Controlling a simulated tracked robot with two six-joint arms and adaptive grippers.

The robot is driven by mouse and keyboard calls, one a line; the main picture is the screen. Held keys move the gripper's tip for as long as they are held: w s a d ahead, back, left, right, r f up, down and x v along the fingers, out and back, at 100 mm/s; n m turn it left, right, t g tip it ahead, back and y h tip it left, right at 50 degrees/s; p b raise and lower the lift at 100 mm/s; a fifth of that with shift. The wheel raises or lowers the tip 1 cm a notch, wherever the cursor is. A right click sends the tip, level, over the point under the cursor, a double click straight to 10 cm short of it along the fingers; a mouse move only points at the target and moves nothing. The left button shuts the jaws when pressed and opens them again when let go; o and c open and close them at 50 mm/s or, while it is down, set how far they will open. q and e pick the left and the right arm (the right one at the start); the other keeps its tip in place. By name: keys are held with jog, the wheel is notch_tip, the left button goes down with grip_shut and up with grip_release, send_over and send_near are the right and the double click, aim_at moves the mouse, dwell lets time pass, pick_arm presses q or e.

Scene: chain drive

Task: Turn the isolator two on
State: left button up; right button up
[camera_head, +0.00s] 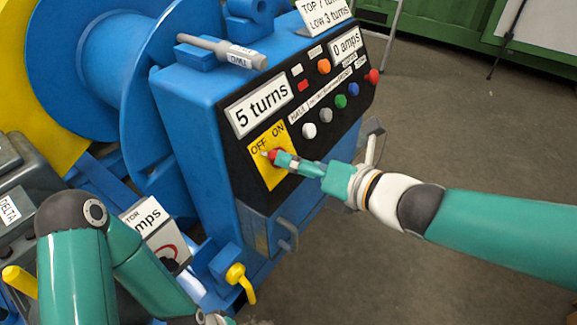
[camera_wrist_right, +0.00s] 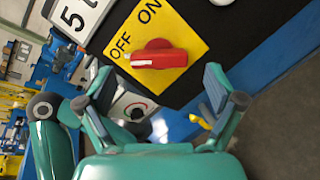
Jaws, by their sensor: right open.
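The isolator is a red rotary knob (camera_wrist_right: 160,56) on a yellow plate (camera_wrist_right: 180,28) marked OFF and ON. Its white-marked end is on the OFF side. The knob also shows in the head view (camera_head: 274,154), partly hidden by my right gripper. No number two is readable on it. My right gripper (camera_head: 284,160) is at the knob; in the right wrist view its open fingers (camera_wrist_right: 158,78) are spread to either side, with the knob between and just beyond the tips. Contact cannot be told.
The blue control box (camera_head: 195,120) carries a "5 turns" display (camera_head: 260,104), a "0 amps" display (camera_head: 346,46) and several coloured buttons. A grey handle (camera_head: 288,238) sticks out below the panel. A yellow lever (camera_head: 240,280) stands lower down. Floor to the right is clear.

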jog(key=shift+b+x, duration=0.35)
jog(key=shift+x, duration=1.55)
jog(key=c, duration=1.1)
jog(key=shift+c, duration=0.2)
